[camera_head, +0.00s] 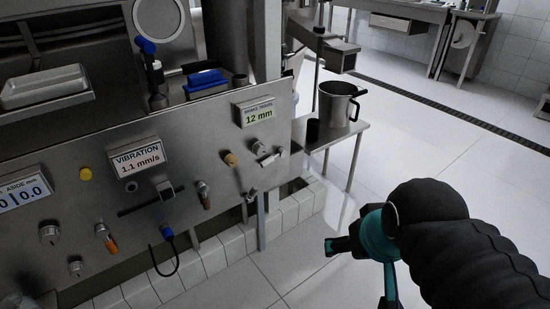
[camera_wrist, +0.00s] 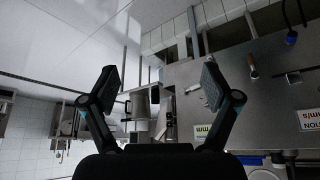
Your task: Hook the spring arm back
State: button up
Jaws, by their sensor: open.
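My gripper (camera_wrist: 158,88) is open and empty, with its two dark pads wide apart in the wrist view. In the head view my gripper (camera_head: 352,262) hangs over the floor at the right, clear of the machine panel (camera_head: 215,140). A small metal lever fitting (camera_head: 265,154) sticks out of the panel below the 12 mm display. It seems to show between the fingers in the wrist view (camera_wrist: 168,118), well beyond them. I cannot tell for sure whether this fitting is the spring arm, nor how it is hooked.
Several orange-handled levers (camera_head: 203,195) and a blue-capped black hose loop (camera_head: 168,236) stick out of the panel. A metal jug (camera_head: 336,103) stands on a small side table (camera_head: 350,130) right of the machine. The tiled floor (camera_head: 290,262) around my gripper is free.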

aim_at(282, 153)
jog(key=k, duration=1.2)
jog(key=u, duration=0.75)
jog(key=i, duration=1.45)
jog(key=z, duration=0.8)
